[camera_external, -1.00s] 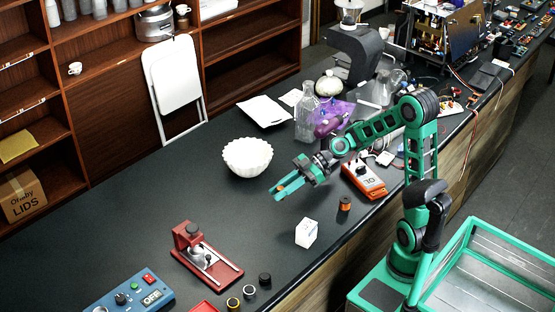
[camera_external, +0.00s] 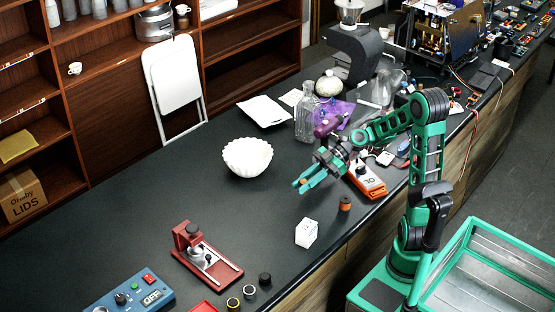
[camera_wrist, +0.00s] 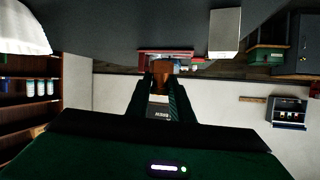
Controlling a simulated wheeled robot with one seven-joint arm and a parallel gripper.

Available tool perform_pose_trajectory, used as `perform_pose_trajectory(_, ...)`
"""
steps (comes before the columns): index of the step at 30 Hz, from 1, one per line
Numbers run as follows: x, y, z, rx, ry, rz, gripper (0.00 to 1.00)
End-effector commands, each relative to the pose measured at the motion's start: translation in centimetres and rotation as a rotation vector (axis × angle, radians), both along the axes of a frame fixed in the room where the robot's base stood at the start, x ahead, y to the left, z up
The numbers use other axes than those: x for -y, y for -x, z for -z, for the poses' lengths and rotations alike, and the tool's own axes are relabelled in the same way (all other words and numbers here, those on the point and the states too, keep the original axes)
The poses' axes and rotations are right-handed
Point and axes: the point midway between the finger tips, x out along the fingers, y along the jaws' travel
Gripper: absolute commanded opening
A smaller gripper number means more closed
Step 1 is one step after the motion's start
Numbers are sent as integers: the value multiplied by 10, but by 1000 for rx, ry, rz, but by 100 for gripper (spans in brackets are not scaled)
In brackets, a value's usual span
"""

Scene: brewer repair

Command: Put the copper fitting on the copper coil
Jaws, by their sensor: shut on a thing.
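The copper fitting (camera_wrist: 162,66) is between my fingertips in the wrist view. In the external view it is a small orange spot at the tips. My gripper (camera_external: 304,185) is shut on it and holds it above the dark bench. It also shows in the wrist view (camera_wrist: 160,85). The likely copper coil (camera_external: 345,204) is a small orange-brown spool with a dark top. It stands upright on the bench near the front edge, right of and nearer than my gripper. The fitting is apart from the coil, and I cannot make out the coil in the wrist view.
A white box (camera_external: 306,232) stands near the coil, and an orange meter (camera_external: 366,182) lies behind it. A white fluted bowl (camera_external: 247,157) is left of my gripper. A red device (camera_external: 206,258) and small rings lie at the front left. The bench middle is clear.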

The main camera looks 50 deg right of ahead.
Motion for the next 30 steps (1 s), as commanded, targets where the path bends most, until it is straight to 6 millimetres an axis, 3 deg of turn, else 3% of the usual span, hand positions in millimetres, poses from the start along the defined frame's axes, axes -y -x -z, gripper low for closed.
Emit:
perform_pose_trajectory(18, 88, 57, -10, 11, -1, -75, 0)
perform_pose_trajectory(30, 123, 93, -16, 16, 0, -120, 0)
